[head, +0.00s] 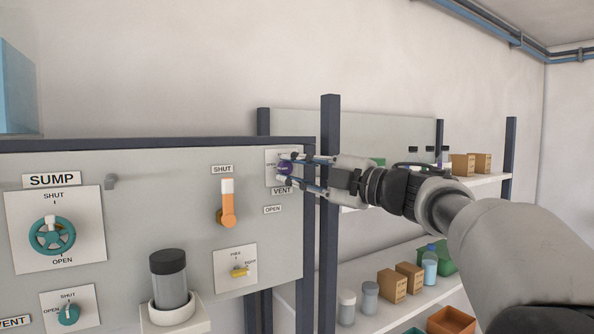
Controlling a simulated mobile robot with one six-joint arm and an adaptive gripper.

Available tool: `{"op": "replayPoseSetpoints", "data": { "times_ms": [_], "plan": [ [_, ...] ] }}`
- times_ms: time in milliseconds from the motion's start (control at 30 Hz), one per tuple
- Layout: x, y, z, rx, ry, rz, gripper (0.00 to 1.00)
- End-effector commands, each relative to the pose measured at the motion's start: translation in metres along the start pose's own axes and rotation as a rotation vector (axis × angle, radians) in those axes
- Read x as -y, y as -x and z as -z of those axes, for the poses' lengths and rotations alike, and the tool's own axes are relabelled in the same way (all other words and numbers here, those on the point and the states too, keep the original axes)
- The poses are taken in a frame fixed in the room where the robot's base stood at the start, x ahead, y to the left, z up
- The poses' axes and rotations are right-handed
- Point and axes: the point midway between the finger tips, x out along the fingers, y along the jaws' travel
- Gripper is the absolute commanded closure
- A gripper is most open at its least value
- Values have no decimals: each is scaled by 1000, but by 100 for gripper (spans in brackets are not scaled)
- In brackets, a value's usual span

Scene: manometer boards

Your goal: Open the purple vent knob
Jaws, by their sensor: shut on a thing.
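The purple vent knob (285,168) sits on a small pale plate near the top right corner of the manometer board (150,170). A VENT label (282,191) is just below it, and part of an OPEN marking shows at its left. My gripper (285,168) reaches in from the right, with one finger above the knob and one below. It is shut on the purple knob. The fingers hide part of the plate, and I cannot read which way the knob points.
An orange-handled lever (228,204) hangs left of the knob. A yellow knob (239,271), a teal SUMP wheel (52,236) and a teal knob (68,314) are also on the board. A dark post (329,200) and shelves with boxes (392,286) stand at right.

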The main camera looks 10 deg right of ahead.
Motion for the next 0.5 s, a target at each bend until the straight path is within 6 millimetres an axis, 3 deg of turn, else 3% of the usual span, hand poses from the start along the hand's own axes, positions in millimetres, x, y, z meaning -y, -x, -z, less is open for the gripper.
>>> {"op": "replayPoseSetpoints", "data": {
  "times_ms": [133,167,500],
  "plan": [
    [0,0,0,0,1,0,100],
    [0,0,0,0,1,0,76],
    [0,0,0,0,0,0,57]
  ]
}}
